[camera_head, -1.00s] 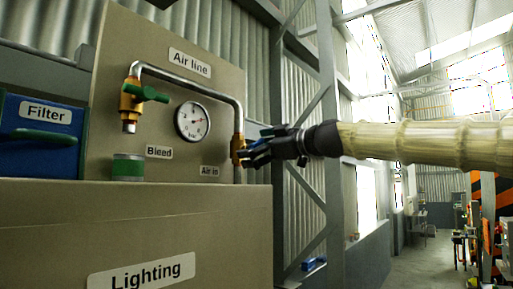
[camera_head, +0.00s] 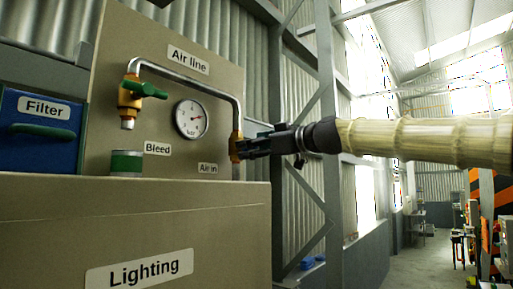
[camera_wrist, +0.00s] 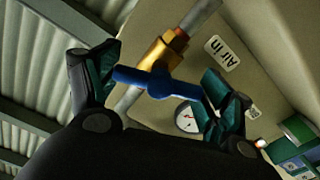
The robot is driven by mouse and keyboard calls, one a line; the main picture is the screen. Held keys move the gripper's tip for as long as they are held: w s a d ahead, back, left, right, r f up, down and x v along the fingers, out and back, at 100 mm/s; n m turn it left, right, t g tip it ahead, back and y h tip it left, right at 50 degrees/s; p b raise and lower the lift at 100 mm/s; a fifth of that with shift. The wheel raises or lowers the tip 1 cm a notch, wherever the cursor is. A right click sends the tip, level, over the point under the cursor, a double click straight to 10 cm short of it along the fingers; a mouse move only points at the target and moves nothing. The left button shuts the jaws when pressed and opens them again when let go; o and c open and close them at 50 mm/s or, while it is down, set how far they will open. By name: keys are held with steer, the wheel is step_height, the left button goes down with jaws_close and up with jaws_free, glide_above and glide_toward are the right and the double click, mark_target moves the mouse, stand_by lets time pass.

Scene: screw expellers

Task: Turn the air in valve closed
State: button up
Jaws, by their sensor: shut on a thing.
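The air in valve has a brass body (camera_head: 236,146) on the pipe at the right edge of the "Air line" panel. In the wrist view its brass body (camera_wrist: 162,53) sits on the grey pipe, and its blue handle (camera_wrist: 158,84) lies roughly crosswise to that pipe. My gripper (camera_head: 250,147) reaches the valve from the right. In the wrist view my gripper's fingers (camera_wrist: 160,90) straddle the handle, one at each end, and are shut on it. In the head view the gripper hides the handle.
The "Air in" label (camera_head: 208,168) and a pressure gauge (camera_head: 191,119) are left of the valve. A bleed valve with a green handle (camera_head: 146,89) hangs farther left above a green-banded cup (camera_head: 127,163). A grey steel column (camera_head: 333,150) stands behind my arm.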

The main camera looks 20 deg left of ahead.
steer(key=shift+r+m, duration=0.15)
steer(key=shift+m, duration=2.05)
steer(key=o, duration=1)
steer(key=shift+s+a, duration=0.1)
steer(key=shift+a, duration=0.1)
steer(key=shift+d, duration=0.15)
steer(key=shift+d, duration=0.1)
steer(key=v, duration=1.1)
steer(key=shift+d, duration=0.4)
